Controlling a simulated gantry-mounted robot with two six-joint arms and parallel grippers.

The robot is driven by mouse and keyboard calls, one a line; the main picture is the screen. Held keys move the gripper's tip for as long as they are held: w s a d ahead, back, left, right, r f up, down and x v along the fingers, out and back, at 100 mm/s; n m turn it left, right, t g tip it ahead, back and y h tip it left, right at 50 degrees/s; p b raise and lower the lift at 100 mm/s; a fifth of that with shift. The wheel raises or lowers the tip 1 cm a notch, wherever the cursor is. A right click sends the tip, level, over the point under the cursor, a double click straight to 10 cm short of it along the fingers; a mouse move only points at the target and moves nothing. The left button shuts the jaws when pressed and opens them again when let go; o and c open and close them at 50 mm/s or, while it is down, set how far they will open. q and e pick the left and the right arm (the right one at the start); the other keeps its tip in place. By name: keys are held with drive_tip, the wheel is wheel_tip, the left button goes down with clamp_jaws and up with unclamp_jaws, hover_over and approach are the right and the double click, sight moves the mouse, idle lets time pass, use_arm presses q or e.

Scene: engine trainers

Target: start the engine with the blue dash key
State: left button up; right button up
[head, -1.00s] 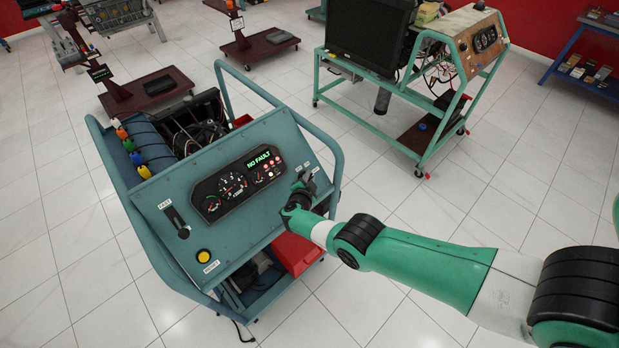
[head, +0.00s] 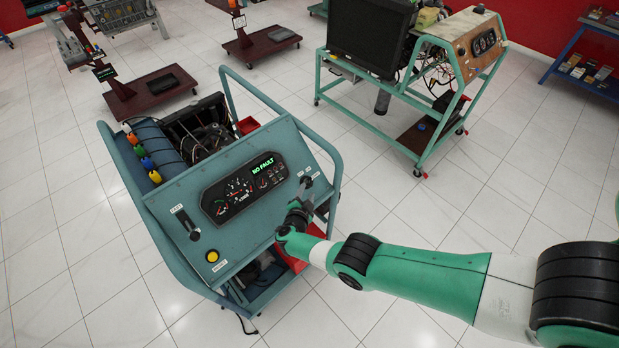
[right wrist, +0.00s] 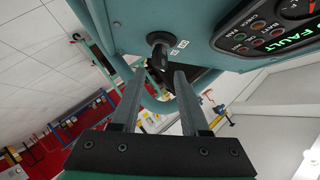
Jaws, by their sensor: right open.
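The blue-teal engine trainer (head: 245,225) stands left of centre, with a sloped dash panel and a gauge cluster (head: 243,188) reading "NO FAULT". A dark key switch (right wrist: 158,42) sticks out of the panel in the right wrist view, beside a small white label. Whether the key itself is blue cannot be told. My right gripper (head: 303,203) is at the panel's right edge, close to the switch. In the right wrist view its two fingers (right wrist: 158,78) are apart, with the switch just beyond and between their tips. Contact is not clear. My left gripper is out of view.
A throttle-like lever (head: 187,224) and a yellow button (head: 212,256) sit on the panel's left part. A blue tube frame (head: 335,165) rises beside my right gripper. Another trainer with a monitor (head: 370,35) stands behind.

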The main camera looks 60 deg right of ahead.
use_arm(q)
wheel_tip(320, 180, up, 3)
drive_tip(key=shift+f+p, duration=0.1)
drive_tip(key=shift+p, duration=0.6)
use_arm(e)
drive_tip(key=v, duration=0.4)
